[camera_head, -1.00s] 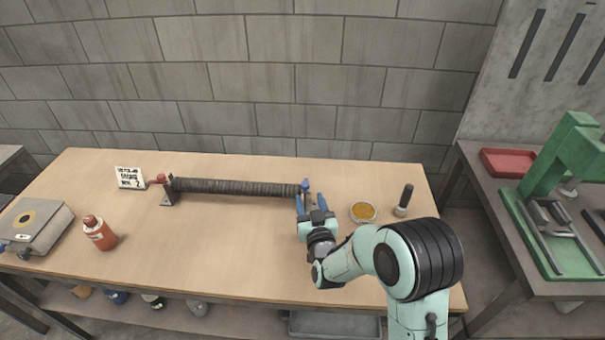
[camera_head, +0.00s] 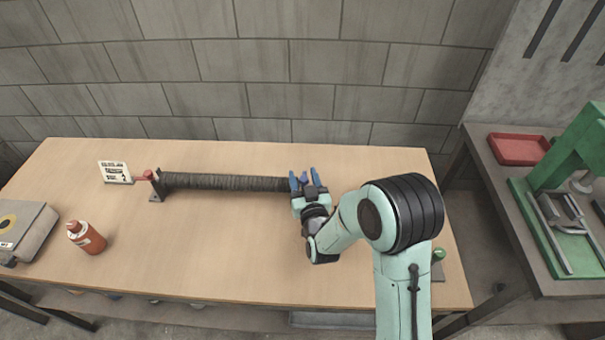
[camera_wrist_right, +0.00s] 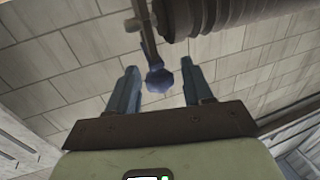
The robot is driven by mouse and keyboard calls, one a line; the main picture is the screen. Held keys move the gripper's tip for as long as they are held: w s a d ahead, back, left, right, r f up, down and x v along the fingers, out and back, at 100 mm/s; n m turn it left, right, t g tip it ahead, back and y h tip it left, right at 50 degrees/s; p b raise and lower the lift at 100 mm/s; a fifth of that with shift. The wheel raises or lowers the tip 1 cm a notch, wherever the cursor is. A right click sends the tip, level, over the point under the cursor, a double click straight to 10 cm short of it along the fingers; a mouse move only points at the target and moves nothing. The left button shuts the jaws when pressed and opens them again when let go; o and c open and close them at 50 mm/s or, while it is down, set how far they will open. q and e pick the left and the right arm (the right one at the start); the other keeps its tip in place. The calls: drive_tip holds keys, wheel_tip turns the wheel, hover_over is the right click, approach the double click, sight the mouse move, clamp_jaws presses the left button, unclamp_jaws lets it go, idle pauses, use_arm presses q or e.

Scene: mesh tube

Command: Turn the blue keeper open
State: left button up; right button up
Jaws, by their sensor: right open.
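A dark ribbed tube (camera_head: 225,182) lies across the back of the table between end brackets; it also shows at the top of the right wrist view (camera_wrist_right: 245,12). The blue keeper (camera_wrist_right: 159,78) is a faceted knob at the tube's right end bracket (camera_wrist_right: 146,30). My right gripper (camera_head: 304,177) is at that end, with its blue fingers open. In the right wrist view, the keeper appears between the two fingers (camera_wrist_right: 159,72), with a gap on each side. In the head view, the gripper mostly hides the keeper and right bracket. My left gripper is not in view.
A red knob (camera_head: 148,174) sits at the tube's left bracket (camera_head: 157,190), beside a white sign (camera_head: 114,171). A red-brown bottle (camera_head: 87,237) and a grey case (camera_head: 27,232) stand at left. The front middle of the table is clear. A green press (camera_head: 575,155) stands on the right bench.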

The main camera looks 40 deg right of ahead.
drive_tip(key=c, duration=0.9)
drive_tip(key=shift+c, duration=0.2)
